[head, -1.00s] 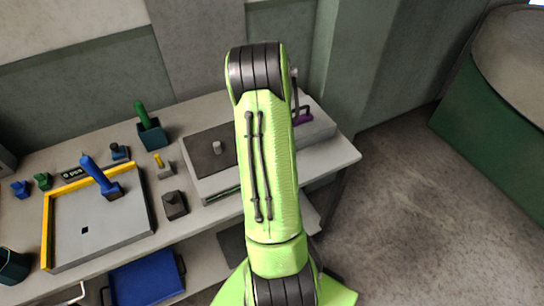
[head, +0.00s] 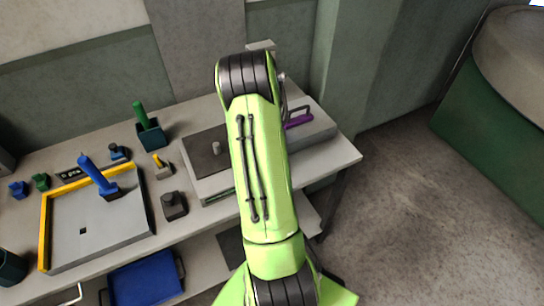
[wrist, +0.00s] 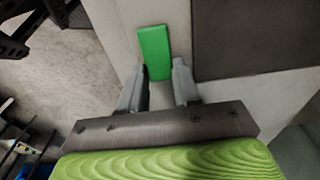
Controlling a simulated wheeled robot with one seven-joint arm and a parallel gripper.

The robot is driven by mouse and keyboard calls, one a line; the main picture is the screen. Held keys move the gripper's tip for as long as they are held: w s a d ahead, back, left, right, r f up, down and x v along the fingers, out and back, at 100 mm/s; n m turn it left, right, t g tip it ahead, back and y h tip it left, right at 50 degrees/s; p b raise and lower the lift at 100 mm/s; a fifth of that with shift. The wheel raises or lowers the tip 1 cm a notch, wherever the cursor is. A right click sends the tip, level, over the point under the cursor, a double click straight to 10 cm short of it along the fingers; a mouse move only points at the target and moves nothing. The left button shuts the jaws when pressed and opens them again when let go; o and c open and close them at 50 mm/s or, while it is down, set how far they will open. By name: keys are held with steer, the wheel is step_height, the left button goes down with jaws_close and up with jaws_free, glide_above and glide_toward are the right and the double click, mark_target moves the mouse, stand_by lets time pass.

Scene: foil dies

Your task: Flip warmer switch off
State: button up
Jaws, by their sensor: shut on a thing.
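In the wrist view, a flat bright green piece (wrist: 154,50), which looks like the switch, lies against a pale surface beside a dark panel (wrist: 255,35). My gripper (wrist: 158,76) has its two fingers on either side of the near end of this green piece and is shut on it. In the head view my arm hides the gripper and the green piece.
A purple handle (head: 298,121) is on the box's right part. A grey tray with a yellow edge (head: 95,235) and a blue-handled tool (head: 98,178) are at left. A teal holder with a green handle (head: 150,132) stands behind. Open floor is at right.

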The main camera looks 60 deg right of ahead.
steer(key=shift+w+a+f+h+b, duration=0.15)
steer(key=shift+w+h+b, duration=0.05)
steer(key=shift+h+b, duration=0.2)
steer(key=shift+s+a+r+g+h, duration=0.1)
steer(key=shift+r+g+h, duration=0.1)
steer(key=shift+g+h, duration=0.1)
steer(key=o, duration=0.8)
steer(key=shift+r, duration=0.15)
steer(key=r, duration=0.5)
steer(key=w+a+r+p, duration=0.1)
steer(key=r, duration=0.4)
steer(key=a+r, duration=0.1)
steer(key=r, duration=0.4)
steer(key=shift+w+a+r+p, duration=0.15)
steer(key=shift+w+a+p, duration=0.15)
steer(key=shift+p, duration=0.1)
